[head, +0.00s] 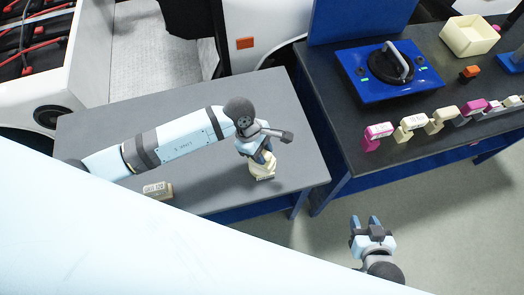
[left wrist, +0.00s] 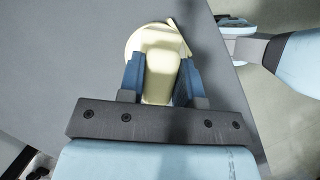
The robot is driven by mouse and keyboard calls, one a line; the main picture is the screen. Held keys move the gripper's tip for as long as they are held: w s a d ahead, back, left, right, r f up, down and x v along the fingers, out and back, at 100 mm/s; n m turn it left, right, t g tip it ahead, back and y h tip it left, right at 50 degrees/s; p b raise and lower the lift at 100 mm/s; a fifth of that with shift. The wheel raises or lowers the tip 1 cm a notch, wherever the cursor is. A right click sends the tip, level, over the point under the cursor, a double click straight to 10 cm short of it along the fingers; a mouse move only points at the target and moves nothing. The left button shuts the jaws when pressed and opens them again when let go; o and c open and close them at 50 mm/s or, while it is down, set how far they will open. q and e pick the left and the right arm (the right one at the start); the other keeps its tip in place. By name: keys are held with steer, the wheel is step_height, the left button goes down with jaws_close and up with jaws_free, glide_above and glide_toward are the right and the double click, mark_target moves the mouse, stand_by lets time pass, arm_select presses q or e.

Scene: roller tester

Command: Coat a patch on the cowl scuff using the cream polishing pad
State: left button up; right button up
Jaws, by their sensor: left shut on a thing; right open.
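My left gripper (head: 258,152) is shut on the cream polishing pad (head: 262,171), low over the grey table near its right end. In the left wrist view the pad's round cream base (left wrist: 138,42) shows beyond the blue fingers (left wrist: 160,82), which grip its block-like handle (left wrist: 161,72). I cannot tell whether the pad touches the table top. My right gripper (head: 365,224) is open and empty, over the floor right of the table. It also shows at the upper right of the left wrist view (left wrist: 236,24). I cannot make out the cowl scuff in either view.
A small labelled cream block (head: 158,191) lies on the grey table (head: 110,130). A white vehicle (head: 265,25) stands behind. The dark right bench (head: 350,115) holds a blue unit (head: 350,68), a cream bin (head: 468,38) and a row of magenta and cream tools (head: 442,115).

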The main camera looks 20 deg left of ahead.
arm_select(q)
steer(key=shift+s+f, duration=0.1)
stand_by(0.3)
steer(key=shift+r+p, duration=2.05)
steer(key=shift+r, duration=1.5)
